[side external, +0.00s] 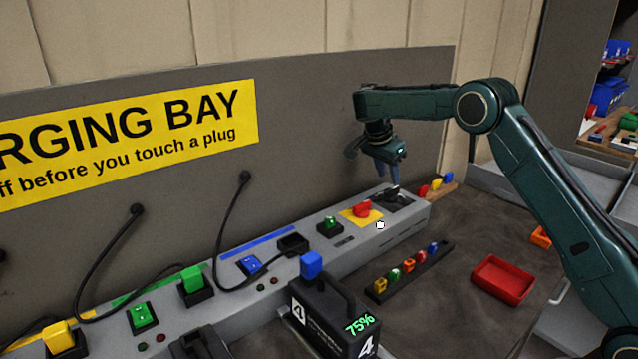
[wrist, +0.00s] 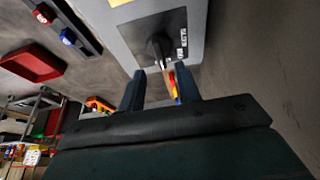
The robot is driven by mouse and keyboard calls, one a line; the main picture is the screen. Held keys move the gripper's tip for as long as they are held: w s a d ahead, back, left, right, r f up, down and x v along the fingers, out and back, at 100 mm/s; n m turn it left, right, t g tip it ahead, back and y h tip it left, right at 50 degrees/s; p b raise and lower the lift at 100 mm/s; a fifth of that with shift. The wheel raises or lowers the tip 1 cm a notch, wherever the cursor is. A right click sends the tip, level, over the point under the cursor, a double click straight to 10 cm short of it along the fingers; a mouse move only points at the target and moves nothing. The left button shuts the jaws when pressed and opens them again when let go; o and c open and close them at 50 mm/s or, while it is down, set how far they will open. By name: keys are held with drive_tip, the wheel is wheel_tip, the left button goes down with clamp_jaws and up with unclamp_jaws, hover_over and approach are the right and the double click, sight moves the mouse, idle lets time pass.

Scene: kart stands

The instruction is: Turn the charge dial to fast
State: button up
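The charge dial (side external: 393,193) is a black knob on a dark plate at the right end of the grey charging console (side external: 410,215). In the wrist view the dial (wrist: 158,46) sits on its dark plate (wrist: 185,38), beyond my fingertips; white lettering on the plate is too small to read surely. My gripper (side external: 381,172) hangs above the dial, pointing down. In the wrist view its two fingers (wrist: 160,82) are apart with nothing held between them. The dial appears clear of the fingers. Which setting it points at I cannot tell.
A red knob on a yellow plate (side external: 362,209) and a green switch (side external: 331,224) are beside the dial. Coloured pieces (side external: 436,184) lie behind the console's right end. A rack of small coloured parts (side external: 408,270), a red tray (side external: 502,276) and a black battery (side external: 335,315) stand in front.

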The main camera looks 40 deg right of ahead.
drive_tip(key=shift+v, duration=1.1)
drive_tip(key=s+a+r+n+t, duration=0.1)
drive_tip(key=s+a+r+n, duration=0.15)
drive_tip(key=s+r, duration=0.3)
drive_tip(key=s+a+r+n+t+y, duration=0.1)
drive_tip(key=s+a+r+n, duration=0.1)
drive_tip(key=s+r+n, duration=0.3)
drive_tip(key=s+a+r+n+t, duration=0.1)
drive_tip(key=s+a+r+n, duration=0.1)
drive_tip(key=s+r, duration=0.4)
drive_tip(key=s+a+f+n+t+y, duration=0.1)
drive_tip(key=s+a+f+n, duration=0.1)
drive_tip(key=s, duration=0.5)
drive_tip(key=s+a+f+n+y, duration=0.1)
drive_tip(key=s+a+f+n, duration=0.2)
drive_tip(key=s, duration=0.5)
drive_tip(key=s+a+f+n+t+y, duration=0.1)
drive_tip(key=s+a+f+n, duration=0.1)
drive_tip(key=s, duration=0.5)
drive_tip(key=shift+s+a+f+n+t, duration=0.15)
drive_tip(key=shift+s+a+n+t, duration=0.2)
drive_tip(key=shift+a+n, duration=0.7)
